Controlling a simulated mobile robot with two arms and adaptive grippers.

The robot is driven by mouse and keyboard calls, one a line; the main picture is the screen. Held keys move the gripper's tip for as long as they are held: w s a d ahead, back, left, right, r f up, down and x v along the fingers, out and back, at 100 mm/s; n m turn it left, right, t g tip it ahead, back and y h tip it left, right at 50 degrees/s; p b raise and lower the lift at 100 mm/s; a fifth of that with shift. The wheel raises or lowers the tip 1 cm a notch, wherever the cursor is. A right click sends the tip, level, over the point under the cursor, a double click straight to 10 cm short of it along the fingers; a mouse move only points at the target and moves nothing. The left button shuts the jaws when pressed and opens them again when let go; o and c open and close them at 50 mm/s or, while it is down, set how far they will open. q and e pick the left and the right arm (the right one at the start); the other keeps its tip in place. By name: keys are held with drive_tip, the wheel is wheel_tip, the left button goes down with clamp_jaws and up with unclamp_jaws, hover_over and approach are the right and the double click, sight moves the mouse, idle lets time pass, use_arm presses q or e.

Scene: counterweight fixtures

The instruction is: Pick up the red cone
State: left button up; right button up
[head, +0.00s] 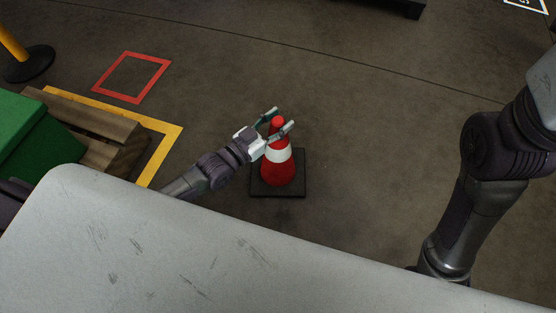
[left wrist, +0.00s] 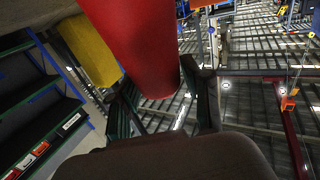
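The red cone (head: 278,172) has a white band and stands upright on a black square base (head: 296,190) on the floor. My left gripper (head: 284,117) is at the cone's top, with one finger on each side of it. The fingers look spread, and some room seems to show beside the cone's tip; contact is hard to judge. In the left wrist view the red cone (left wrist: 130,45) fills the upper middle, its end reaching between the two dark fingers (left wrist: 165,105). My right arm shows at the right of the head view, but its gripper does not.
A pale scuffed surface (head: 200,250) fills the front. At left are a green box (head: 50,150), a wooden pallet (head: 95,125), yellow floor tape (head: 165,140) and a yellow post with a dark base (head: 28,65). A red taped square (head: 145,88) is behind. Floor right of the cone is clear.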

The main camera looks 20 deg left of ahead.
use_arm(q)
clamp_jaws()
drive_tip(key=shift+r, duration=0.25)
